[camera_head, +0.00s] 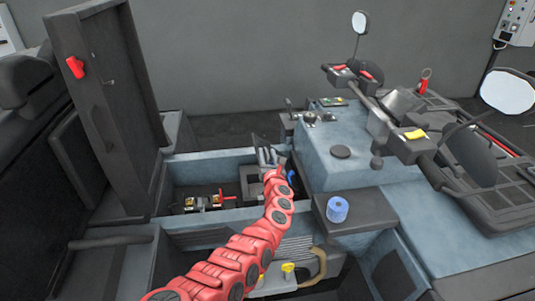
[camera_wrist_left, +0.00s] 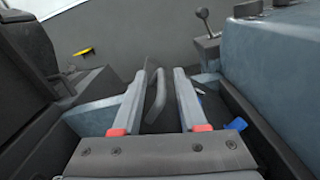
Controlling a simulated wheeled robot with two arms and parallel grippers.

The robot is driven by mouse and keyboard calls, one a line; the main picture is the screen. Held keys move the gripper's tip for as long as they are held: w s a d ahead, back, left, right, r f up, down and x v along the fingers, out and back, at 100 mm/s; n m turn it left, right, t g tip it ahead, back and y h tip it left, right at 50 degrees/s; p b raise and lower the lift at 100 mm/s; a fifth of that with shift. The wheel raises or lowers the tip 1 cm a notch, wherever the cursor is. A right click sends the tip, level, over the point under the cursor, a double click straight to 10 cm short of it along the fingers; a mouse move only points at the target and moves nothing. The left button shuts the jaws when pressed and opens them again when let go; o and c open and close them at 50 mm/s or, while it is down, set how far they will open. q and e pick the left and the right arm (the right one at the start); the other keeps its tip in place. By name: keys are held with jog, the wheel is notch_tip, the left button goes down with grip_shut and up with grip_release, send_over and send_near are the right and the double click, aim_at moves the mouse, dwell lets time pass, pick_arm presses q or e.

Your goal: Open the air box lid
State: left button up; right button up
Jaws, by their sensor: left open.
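My left gripper (camera_head: 268,158), on the red segmented arm, reaches into the open compartment of the blue-grey vehicle. In the left wrist view its two grey fingers (camera_wrist_left: 157,88) with red pads are open. A dark upright part with a loop handle (camera_wrist_left: 157,95), apparently the air box lid, shows between the fingers. I cannot tell whether the fingers touch it. In the head view a dark grey box (camera_head: 251,188) stands in the compartment, partly hidden by my gripper and arm. My right gripper is not in view.
A tall dark cover (camera_head: 112,110) with a red handle (camera_head: 75,67) stands upright on the left. Red-and-black parts (camera_head: 208,201) lie in the compartment. A blue roll (camera_head: 337,209) sits on the ledge to the right. Handlebars and mirrors (camera_head: 359,22) rise farther right.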

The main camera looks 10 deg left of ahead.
pick_arm(q)
grip_shut()
dwell(1.3)
